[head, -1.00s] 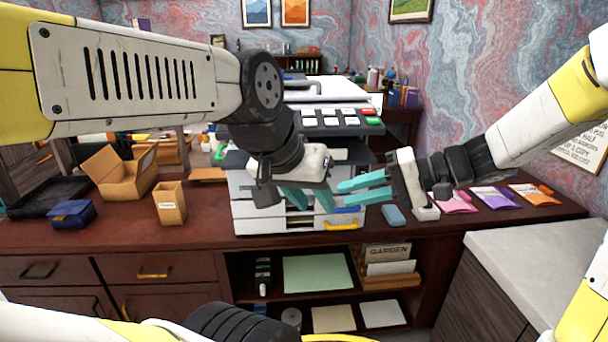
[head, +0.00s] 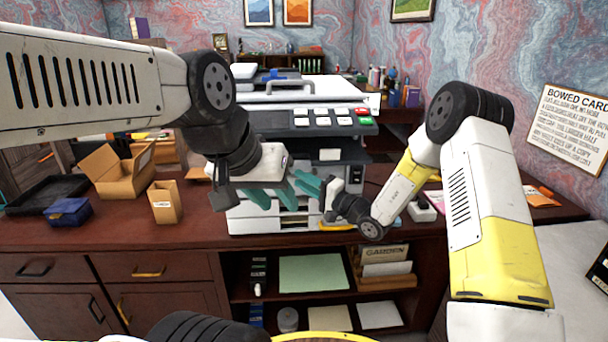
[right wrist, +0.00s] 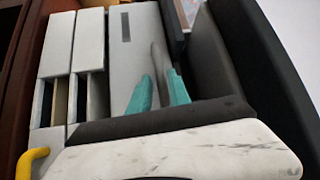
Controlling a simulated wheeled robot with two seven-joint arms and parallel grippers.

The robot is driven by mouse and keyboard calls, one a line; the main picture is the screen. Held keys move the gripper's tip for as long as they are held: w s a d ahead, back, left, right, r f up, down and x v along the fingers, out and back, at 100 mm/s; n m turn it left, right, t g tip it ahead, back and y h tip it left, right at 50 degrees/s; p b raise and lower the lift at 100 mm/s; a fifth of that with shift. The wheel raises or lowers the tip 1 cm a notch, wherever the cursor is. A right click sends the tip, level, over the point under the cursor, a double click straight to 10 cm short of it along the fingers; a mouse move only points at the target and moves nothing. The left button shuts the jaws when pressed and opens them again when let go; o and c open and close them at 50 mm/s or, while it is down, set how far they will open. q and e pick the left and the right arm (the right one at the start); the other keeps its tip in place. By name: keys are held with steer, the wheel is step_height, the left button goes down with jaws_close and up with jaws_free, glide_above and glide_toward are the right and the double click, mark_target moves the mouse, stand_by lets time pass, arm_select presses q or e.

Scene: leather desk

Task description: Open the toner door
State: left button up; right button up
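The printer (head: 316,154) is a white and grey machine on the desk, with a dark button panel on top and white drawers low in front. The toner door cannot be told for certain; a white panel with a grey slot (right wrist: 126,28) shows in the right wrist view. My left gripper (head: 282,205) is open and empty in front of the printer's left side. My right gripper (head: 297,182) is at the printer's front; its teal fingers are apart in the right wrist view (right wrist: 160,76). A grey edge shows between them; contact cannot be told. My arms hide much of the printer front.
A yellow handle (right wrist: 30,160) shows low on the printer front. An open cardboard box (head: 117,170), a small tan box (head: 165,203) and a blue box (head: 68,211) stand at the left. The shelf below (head: 313,274) holds papers. A grey counter is at the right.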

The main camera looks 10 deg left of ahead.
steer(key=shift+x, duration=1.8)
jaws_close()
